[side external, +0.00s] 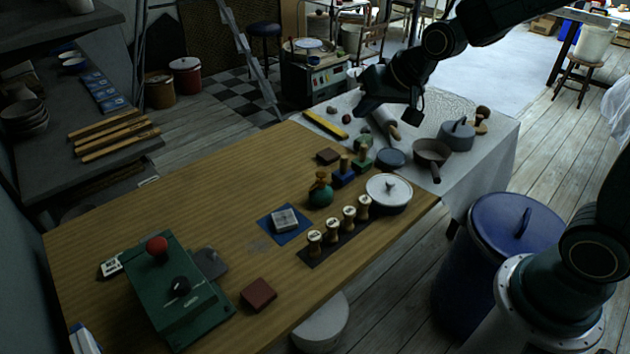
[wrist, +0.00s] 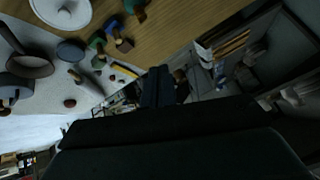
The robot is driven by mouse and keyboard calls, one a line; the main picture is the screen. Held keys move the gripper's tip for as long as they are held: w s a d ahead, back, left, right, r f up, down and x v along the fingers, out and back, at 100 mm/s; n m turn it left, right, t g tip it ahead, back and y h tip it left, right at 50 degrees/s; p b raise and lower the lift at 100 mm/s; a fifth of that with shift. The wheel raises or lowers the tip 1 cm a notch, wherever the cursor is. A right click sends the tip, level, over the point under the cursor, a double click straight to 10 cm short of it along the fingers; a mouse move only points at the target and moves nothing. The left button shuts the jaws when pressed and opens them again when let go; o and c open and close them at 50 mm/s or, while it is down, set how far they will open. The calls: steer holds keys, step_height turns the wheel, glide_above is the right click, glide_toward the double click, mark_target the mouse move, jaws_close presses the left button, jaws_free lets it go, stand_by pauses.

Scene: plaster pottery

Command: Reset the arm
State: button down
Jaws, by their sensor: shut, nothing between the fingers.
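My gripper (side external: 366,106) is dark and shows in the side external view, above the far white-covered part of the table near the rolling pin (side external: 384,124). Its fingers are together with nothing between them. In the wrist view, the shut fingers (wrist: 158,86) point up the picture from the dark gripper body. My arm reaches in from the upper right of the side external view. What lies directly under the gripper is partly hidden by it.
A pan (side external: 432,152) and grey pot (side external: 457,133) stand near the gripper. A blue bin (side external: 505,235) stands beside the table.

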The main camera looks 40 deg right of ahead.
steer(key=s+r+n+g, duration=0.1)
steer(key=s+r+n, duration=0.1)
steer(key=s, duration=1)
steer(key=s+r+n+g, duration=0.1)
steer(key=s+r, duration=0.3)
steer(key=s, duration=0.8)
steer(key=shift+s+r+n+h, duration=0.25)
steer(key=shift+s+n+h, duration=0.05)
steer(key=shift+n, duration=0.3)
